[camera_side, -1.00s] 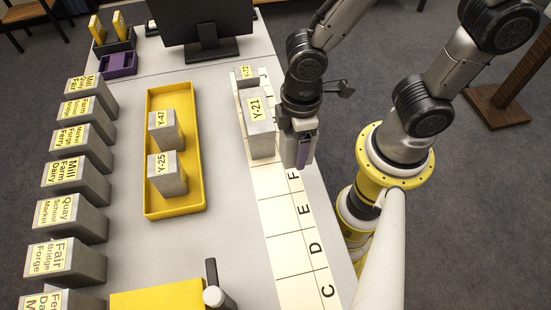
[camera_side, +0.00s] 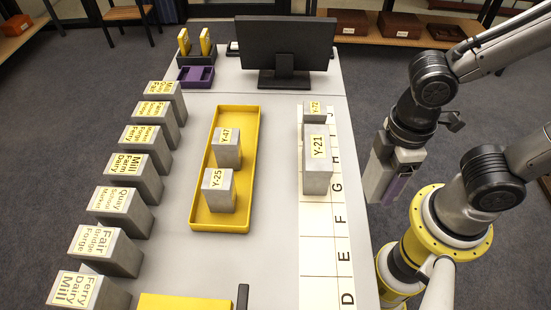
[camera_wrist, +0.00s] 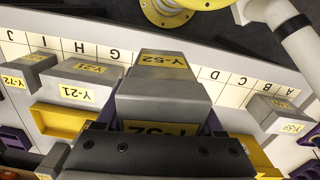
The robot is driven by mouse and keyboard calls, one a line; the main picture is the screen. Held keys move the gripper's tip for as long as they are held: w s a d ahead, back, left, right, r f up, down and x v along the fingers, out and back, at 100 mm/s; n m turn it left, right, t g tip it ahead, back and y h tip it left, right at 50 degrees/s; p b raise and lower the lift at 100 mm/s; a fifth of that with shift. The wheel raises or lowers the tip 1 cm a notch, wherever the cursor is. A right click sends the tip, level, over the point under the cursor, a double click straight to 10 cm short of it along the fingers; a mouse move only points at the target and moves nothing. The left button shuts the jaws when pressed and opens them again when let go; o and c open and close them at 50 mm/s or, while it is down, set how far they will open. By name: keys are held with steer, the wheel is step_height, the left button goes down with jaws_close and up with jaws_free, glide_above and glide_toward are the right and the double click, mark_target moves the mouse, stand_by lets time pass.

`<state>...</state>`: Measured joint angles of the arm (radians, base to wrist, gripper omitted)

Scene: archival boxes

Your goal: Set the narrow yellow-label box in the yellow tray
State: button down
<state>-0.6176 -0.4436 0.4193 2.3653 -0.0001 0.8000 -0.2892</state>
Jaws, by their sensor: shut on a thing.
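My gripper (camera_side: 396,185) is shut on a grey box labelled Y-52 in yellow. In the wrist view the Y-52 box (camera_wrist: 165,88) sits between the purple fingers, and two of its labels show. In the side view the gripper hangs to the right of the lettered strip, and the box is partly hidden by the fingers. The yellow tray (camera_side: 246,187) lies on the table to the left. Two grey boxes stand in it, Y-47 (camera_side: 228,152) and Y-25 (camera_side: 218,195). Part of a yellow tray also shows in the wrist view (camera_wrist: 52,130).
Boxes Y-21 (camera_side: 318,178) and Y-72 (camera_side: 314,115) stand on the lettered strip (camera_side: 322,258). Several wider boxes (camera_side: 145,175) line the table's left side. A monitor (camera_side: 288,45) and purple tray (camera_side: 196,78) are at the back. The tray's far end is bare.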

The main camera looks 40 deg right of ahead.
steer(key=w+a+r, duration=0.3)
steer(key=w+a, duration=0.1)
steer(key=w, duration=0.7)
steer(key=m, duration=0.1)
glide_above(245, 138)
steer(key=s+d, duration=0.1)
steer(key=s, duration=0.3)
step_height(245, 138, down, 9)
steer(key=shift+s, duration=0.15)
steer(key=w+f, duration=0.3)
steer(key=f, duration=0.1)
steer(key=shift+a, duration=0.35)
steer(key=shift+w+a+f, duration=0.1)
steer(key=shift+w+f, duration=0.55)
steer(key=shift+f, duration=1.5)
steer(key=shift+f, duration=0.2)
